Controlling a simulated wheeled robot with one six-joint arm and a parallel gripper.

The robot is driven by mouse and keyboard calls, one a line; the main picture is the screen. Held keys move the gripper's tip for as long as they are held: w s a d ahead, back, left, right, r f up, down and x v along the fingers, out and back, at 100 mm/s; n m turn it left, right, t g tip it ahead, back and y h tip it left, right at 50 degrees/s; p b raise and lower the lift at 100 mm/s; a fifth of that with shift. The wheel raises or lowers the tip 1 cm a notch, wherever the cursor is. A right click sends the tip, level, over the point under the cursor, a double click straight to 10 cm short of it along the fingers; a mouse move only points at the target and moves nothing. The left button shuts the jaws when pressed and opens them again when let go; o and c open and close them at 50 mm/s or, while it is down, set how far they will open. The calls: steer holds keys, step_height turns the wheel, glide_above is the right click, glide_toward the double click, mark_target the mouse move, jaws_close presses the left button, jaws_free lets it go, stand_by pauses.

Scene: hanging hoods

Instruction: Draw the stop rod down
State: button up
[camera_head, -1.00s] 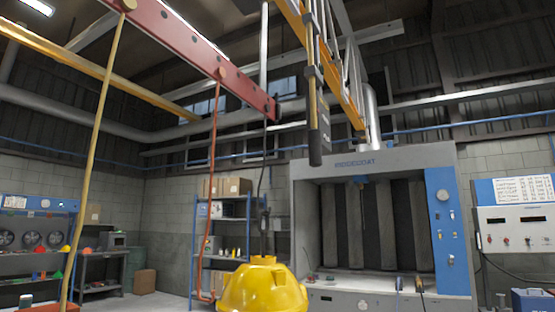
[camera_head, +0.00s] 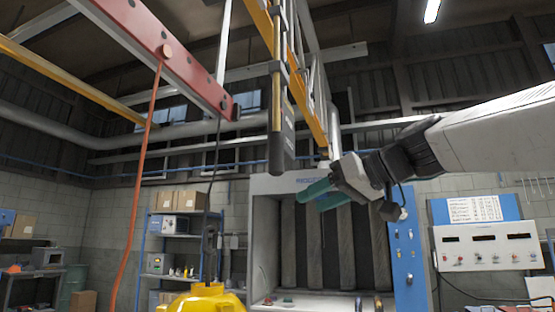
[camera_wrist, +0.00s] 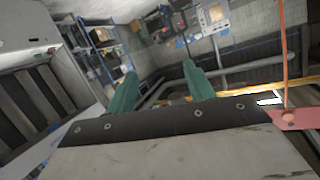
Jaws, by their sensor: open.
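A long upright rod with a thick dark lower end (camera_head: 276,150) hangs below the yellow rail in the head view; it looks like the stop rod, though no label confirms this. A dark box with pale lettering hangs close beside it. My gripper (camera_head: 308,197), with teal fingers, reaches in from the right, below and to the right of the rod's end in the picture. How far apart they are in depth I cannot tell. In the wrist view my gripper (camera_wrist: 160,72) has its two fingers spread, with nothing between them. The rod is not clearly seen there.
A red beam (camera_head: 140,35) with an orange cord (camera_head: 137,190) hangs at upper left. A yellow hood (camera_head: 203,301) hangs low on a dark cable. A grey booth (camera_head: 262,235) stands behind my gripper, with a control panel (camera_head: 487,247) at right.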

steer(key=w+a+r+n+t+y, duration=0.2)
steer(key=w+r+n+y, duration=0.1)
steer(key=r, duration=0.9)
glide_above(277, 176)
steer(key=shift+s, duration=0.2)
jaws_close()
step_height(277, 176, down, 7)
steer(key=shift+r, duration=0.2)
jaws_free()
